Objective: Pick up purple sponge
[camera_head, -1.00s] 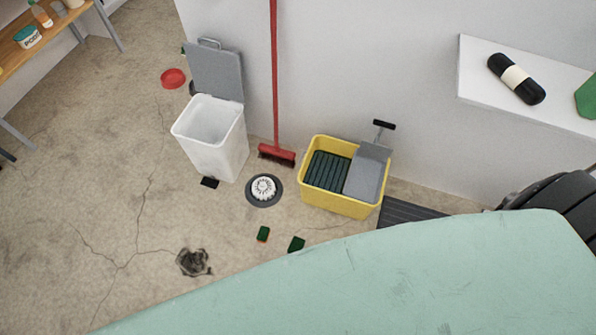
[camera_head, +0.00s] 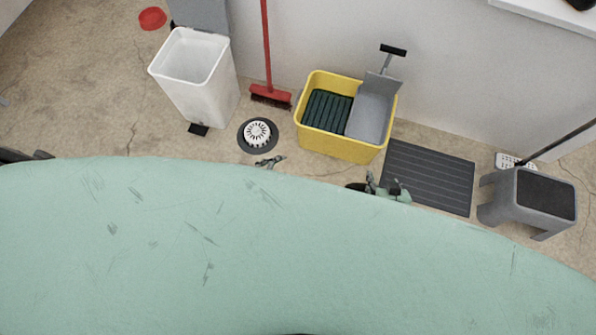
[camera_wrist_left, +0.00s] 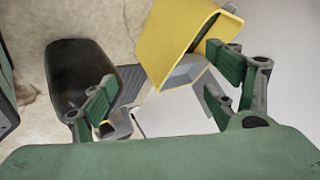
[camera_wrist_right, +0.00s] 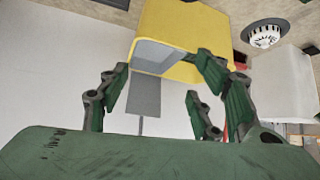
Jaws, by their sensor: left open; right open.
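I see no purple sponge in any current view. My left gripper (camera_head: 270,161) shows small at the far edge of my green body in the head view, near the floor drain. Its fingers (camera_wrist_left: 165,80) are spread and empty in the left wrist view, with the yellow bucket beyond. My right gripper (camera_head: 384,189) shows at the same edge, below the bucket and beside the dark mat. Its fingers (camera_wrist_right: 162,85) are spread and empty in the right wrist view. My body hides the nearer floor.
A yellow mop bucket (camera_head: 337,146) stands against the wall, with a red broom (camera_head: 270,95) and white bin (camera_head: 200,92) to its left. A round drain (camera_head: 257,134) is in the floor. A dark ridged mat (camera_head: 430,178) and grey stool (camera_head: 530,200) are at right.

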